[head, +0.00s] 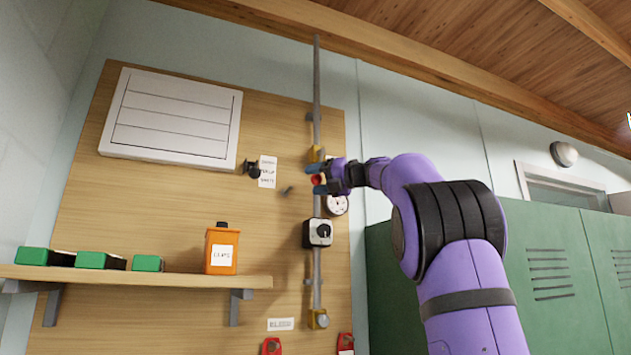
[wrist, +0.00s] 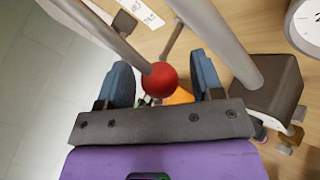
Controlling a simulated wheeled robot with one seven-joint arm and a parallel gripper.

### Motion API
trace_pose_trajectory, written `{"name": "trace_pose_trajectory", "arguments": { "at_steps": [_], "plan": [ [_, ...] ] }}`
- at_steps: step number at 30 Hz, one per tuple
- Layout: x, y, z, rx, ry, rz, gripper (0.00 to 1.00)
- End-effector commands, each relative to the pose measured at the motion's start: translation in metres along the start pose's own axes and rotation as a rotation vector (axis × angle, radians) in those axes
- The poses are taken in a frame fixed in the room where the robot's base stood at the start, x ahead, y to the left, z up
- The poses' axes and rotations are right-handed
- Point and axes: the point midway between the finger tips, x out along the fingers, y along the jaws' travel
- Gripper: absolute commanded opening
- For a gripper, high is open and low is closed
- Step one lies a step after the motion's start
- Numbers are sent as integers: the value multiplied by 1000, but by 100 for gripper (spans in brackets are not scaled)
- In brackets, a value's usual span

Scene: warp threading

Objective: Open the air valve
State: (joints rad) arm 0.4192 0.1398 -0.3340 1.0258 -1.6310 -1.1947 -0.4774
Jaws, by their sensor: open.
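The air valve's lever shows in the wrist view as a grey rod (wrist: 112,35) ending in a red ball knob (wrist: 158,80). The knob also shows in the head view (head: 316,180), beside the vertical pipe (head: 317,90). My gripper (wrist: 163,85) is open, with its blue fingers on either side of the red knob. A gap shows between the knob and each finger, more clearly on the right. In the head view my gripper (head: 319,178) is at the pipe and partly hides the valve.
A round gauge (head: 337,205) is just right of the pipe. A black hook (head: 252,168) and a white label (head: 267,171) are to the left. A shelf (head: 150,278) with an orange container (head: 221,250) is lower left.

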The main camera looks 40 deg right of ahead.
Motion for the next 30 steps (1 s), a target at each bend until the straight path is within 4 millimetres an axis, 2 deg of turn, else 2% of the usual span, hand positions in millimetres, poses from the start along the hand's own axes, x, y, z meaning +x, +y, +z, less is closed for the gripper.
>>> {"name": "trace_pose_trajectory", "arguments": {
  "at_steps": [16,21,30],
  "plan": [
    [-89,-1,0,0,-3,-3,61],
    [-102,0,0,1,-1,-1,61],
    [-104,0,0,0,0,0,61]
  ]
}}
